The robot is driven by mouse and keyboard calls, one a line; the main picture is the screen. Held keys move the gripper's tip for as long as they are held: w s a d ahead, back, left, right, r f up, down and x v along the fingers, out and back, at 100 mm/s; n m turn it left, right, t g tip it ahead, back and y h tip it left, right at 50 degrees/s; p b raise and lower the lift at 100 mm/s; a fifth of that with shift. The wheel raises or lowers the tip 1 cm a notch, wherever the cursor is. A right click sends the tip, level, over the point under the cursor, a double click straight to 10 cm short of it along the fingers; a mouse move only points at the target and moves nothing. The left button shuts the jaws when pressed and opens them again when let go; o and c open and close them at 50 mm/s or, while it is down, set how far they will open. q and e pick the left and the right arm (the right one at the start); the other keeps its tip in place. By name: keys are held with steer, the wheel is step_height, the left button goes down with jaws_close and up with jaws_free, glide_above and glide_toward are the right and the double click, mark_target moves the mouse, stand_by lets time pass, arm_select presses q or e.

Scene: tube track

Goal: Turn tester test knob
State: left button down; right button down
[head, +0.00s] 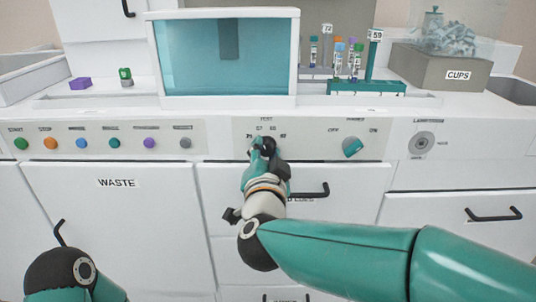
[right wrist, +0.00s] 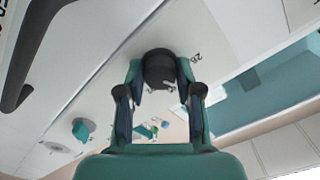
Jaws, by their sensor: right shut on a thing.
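The test knob (right wrist: 159,70) is a dark round knob on the white front panel, under the "TEST" label in the head view. My right gripper (head: 264,150) is at the knob and covers most of it in the head view. In the right wrist view, the two fingers of my right gripper (right wrist: 160,80) are on either side of the knob and shut on it. Numbers are printed around the knob, and "26" shows beside it. My left arm shows only in part at the lower left of the head view; its gripper is out of view.
A teal on/off knob (head: 352,147) sits right of the test knob. Several coloured buttons (head: 84,143) line the panel to the left. A drawer handle (head: 312,191) sticks out just below my right gripper. A teal tube rack (head: 365,87) stands on the counter above.

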steer(key=shift+w+d+r, duration=0.1)
steer(key=shift+d+r, duration=0.05)
steer(key=shift+r, duration=0.1)
steer(key=c, duration=0.8)
jaws_free()
steer(key=shift+w+f, duration=0.15)
steer(key=shift+o, duration=0.2)
steer(key=shift+s+f, duration=0.1)
steer(key=shift+s, duration=0.1)
steer(key=s, duration=1.1)
steer(key=shift+s, duration=0.35)
